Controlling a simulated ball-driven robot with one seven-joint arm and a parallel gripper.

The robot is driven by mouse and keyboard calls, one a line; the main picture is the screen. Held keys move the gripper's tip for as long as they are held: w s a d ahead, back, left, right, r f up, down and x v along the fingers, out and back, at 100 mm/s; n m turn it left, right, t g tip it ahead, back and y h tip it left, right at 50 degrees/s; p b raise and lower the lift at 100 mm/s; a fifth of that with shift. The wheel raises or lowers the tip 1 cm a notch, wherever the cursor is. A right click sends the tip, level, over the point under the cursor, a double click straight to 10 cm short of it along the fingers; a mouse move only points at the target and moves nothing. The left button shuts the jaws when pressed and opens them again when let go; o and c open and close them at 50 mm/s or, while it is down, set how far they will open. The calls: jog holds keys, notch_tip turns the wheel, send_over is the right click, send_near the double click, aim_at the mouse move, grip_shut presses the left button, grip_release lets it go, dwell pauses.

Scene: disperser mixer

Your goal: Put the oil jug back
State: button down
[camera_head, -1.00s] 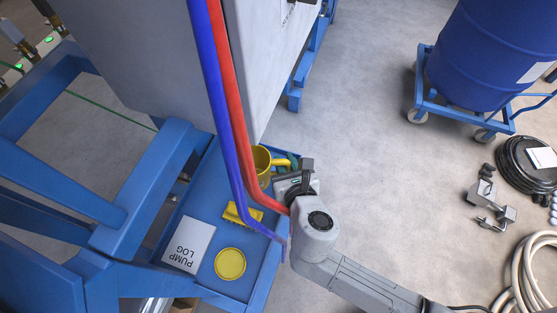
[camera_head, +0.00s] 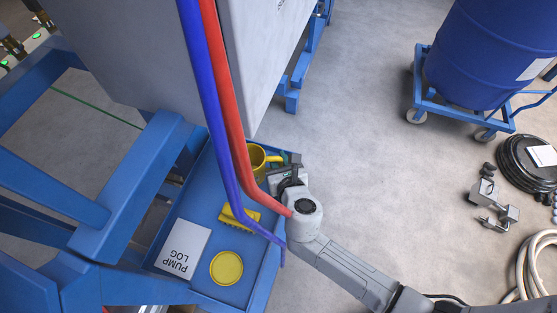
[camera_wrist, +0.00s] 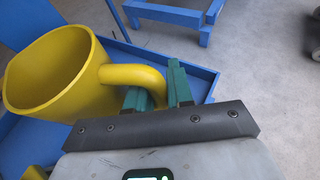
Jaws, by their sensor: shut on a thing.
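The oil jug (camera_head: 257,158) is a yellow open-topped vessel with a handle on its right side. It is at the far end of the blue tray (camera_head: 205,196), partly hidden behind the red hose. In the wrist view the jug (camera_wrist: 65,72) is at the left, its wide mouth showing. My gripper (camera_head: 283,162) is at the jug's right side. Its green fingers (camera_wrist: 158,86) are shut on the handle, one on either side of it. I cannot tell whether the jug's base touches the tray.
A red hose (camera_head: 225,100) and a blue hose (camera_head: 208,100) hang close beside my arm. The tray also holds a yellow brush-like block (camera_head: 238,218), a yellow round dish (camera_head: 226,268) and a pump log (camera_head: 182,248). A grey cabinet stands behind.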

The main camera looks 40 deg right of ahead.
jog(key=c, duration=1.4)
grip_release()
jog(key=shift+f, duration=0.1)
jog(key=shift+c, duration=0.2)
jog(key=o, duration=0.4)
jog(key=shift+o, duration=0.2)
jog(key=shift+r, duration=0.25)
jog(key=v, duration=1.2)
jog(key=shift+p, duration=0.45)
